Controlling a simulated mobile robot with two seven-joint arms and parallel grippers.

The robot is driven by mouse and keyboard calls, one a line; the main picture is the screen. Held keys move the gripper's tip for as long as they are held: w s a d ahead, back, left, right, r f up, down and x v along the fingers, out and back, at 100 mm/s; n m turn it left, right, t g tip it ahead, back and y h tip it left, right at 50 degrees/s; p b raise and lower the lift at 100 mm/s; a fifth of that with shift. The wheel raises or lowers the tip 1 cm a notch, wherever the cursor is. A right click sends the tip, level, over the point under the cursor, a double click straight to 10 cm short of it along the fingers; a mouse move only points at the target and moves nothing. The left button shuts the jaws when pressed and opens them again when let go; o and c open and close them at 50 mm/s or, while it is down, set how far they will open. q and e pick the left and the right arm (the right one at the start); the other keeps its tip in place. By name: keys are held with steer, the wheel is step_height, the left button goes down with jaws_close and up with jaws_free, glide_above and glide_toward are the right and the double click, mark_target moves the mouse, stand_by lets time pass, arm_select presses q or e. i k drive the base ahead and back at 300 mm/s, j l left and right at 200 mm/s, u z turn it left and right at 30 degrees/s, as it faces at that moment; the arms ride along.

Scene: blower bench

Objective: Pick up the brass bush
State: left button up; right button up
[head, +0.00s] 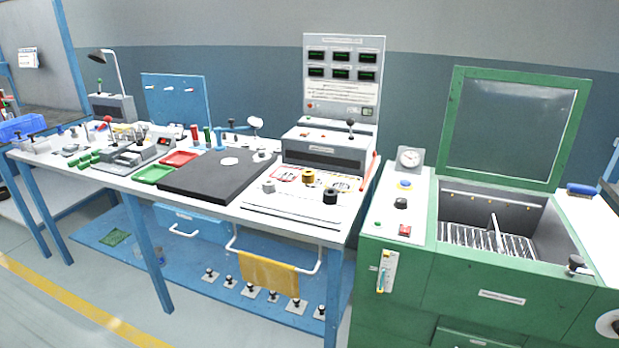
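A small brass-yellow round piece (308,177), which looks like the brass bush, stands on the light panel (287,207) at the right end of the workbench. A grey round piece (268,187) stands to its left and a black one (330,196) to its lower right. The brass piece appears upright and apart from both. It is small here, so its bore and fine shape cannot be made out. Neither of my grippers shows in the head view.
Behind the panel stands a grey instrument unit (324,151) with an upright display board (342,75). A dark mat (210,186) lies to the left, beside red (180,158) and green (155,174) trays. A green machine (470,275) with a raised lid stands to the right.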

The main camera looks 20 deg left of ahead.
mark_target(308, 175)
steer(key=i+j+z, duration=0.2)
steer(key=j, duration=0.45)
steer(key=j+z, duration=0.2)
steer(key=j, duration=0.4)
steer(key=i+j+z, duration=0.2)
steer(key=j, duration=0.45)
steer(key=k, duration=0.1)
